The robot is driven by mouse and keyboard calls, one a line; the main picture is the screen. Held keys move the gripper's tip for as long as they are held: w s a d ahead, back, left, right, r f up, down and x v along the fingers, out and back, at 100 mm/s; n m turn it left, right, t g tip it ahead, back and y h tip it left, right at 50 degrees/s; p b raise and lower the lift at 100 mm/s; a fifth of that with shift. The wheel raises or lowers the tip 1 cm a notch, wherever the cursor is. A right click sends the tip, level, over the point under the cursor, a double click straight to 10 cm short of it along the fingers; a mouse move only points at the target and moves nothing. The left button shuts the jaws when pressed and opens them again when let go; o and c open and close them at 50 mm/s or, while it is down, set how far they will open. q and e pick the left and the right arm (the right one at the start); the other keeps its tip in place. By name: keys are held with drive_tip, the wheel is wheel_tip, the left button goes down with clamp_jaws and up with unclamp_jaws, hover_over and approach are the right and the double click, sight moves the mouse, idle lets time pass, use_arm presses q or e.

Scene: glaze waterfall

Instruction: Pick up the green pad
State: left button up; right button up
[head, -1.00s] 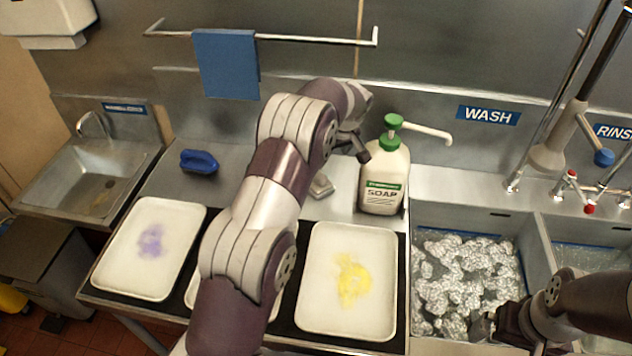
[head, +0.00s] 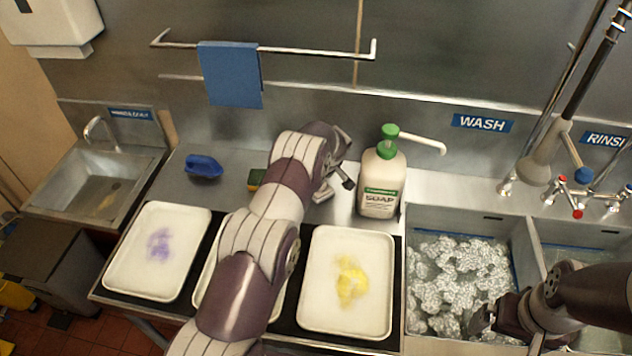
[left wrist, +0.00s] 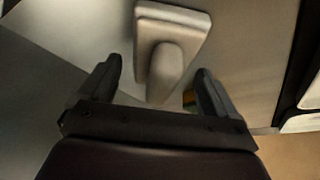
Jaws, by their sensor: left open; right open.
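The green pad (head: 256,179) lies on the steel counter left of my left forearm in the head view, with a yellow-brown lower part. My arm partly hides it. In the left wrist view a small green and yellow patch (left wrist: 189,97), likely the pad, shows beside the right-hand finger, mostly hidden. My left gripper (head: 343,160) is open and empty above the counter, right of the pad. A pale grey block with a rounded handle (left wrist: 168,50) lies ahead of its fingers. My right gripper (head: 482,320) is open over the wash sink.
A soap bottle (head: 381,185) stands close right of my left gripper. A blue-handled brush (head: 203,167) lies left of the pad. White trays with purple (head: 128,278) and yellow (head: 312,310) stains stand in front. The wash sink (head: 530,262) holds foamy water.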

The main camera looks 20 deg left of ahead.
use_arm(q)
drive_tip(key=c, duration=1.1)
drive_tip(key=shift+r+b, duration=0.3)
drive_tip(key=shift+r, duration=0.2)
wheel_tip(320, 180, up, 9)
drive_tip(key=b, duration=0.3)
drive_tip(key=shift+s+f, duration=0.1)
drive_tip(key=shift+f, duration=0.05)
drive_tip(key=shift+r, duration=0.25)
